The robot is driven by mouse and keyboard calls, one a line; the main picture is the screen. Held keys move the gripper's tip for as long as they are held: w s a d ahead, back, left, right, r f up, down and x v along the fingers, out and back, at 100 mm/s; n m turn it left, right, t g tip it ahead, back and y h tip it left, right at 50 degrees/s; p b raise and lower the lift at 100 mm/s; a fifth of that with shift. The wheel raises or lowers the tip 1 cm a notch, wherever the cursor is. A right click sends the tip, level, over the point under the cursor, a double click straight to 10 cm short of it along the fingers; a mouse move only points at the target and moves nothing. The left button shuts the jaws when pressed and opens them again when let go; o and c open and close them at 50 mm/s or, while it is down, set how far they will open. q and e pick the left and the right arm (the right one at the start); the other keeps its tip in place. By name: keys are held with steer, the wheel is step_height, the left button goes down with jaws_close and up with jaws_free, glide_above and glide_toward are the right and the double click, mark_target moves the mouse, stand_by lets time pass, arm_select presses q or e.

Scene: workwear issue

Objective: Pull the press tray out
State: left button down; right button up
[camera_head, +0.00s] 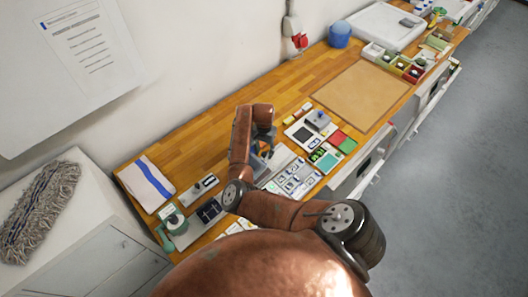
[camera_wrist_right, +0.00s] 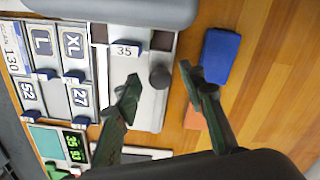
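The press tray (camera_wrist_right: 150,112) is a light grey plate with a dark round knob (camera_wrist_right: 160,77) at its end, seen in the right wrist view. A tile marked 35 (camera_wrist_right: 126,50) lies on it. A grey rounded press part (camera_wrist_right: 120,10) crosses the top of that view and hides the tray's far end. My right gripper (camera_wrist_right: 158,86) is open, one green finger on each side of the knob. I cannot tell whether the fingers touch it. In the head view my right arm and gripper (camera_head: 262,148) hide much of the press. My left gripper is not in view.
Size tiles (camera_wrist_right: 55,70) fill a rack beside the tray. A blue block (camera_wrist_right: 221,57) lies beyond the other finger, near an orange one (camera_wrist_right: 194,117). A green display (camera_wrist_right: 75,145) stands close by. A brown mat (camera_head: 361,95) lies farther along the wooden bench.

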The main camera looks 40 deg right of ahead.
jaws_close()
stand_by(0.5)
steer(key=d, duration=0.8)
steer(key=w+d, duration=0.1)
steer(key=d, duration=0.3)
steer(key=shift+d, duration=0.1)
jaws_free()
steer(key=shift+r, duration=0.2)
step_height(320, 180, up, 12)
steer(key=shift+f, duration=0.15)
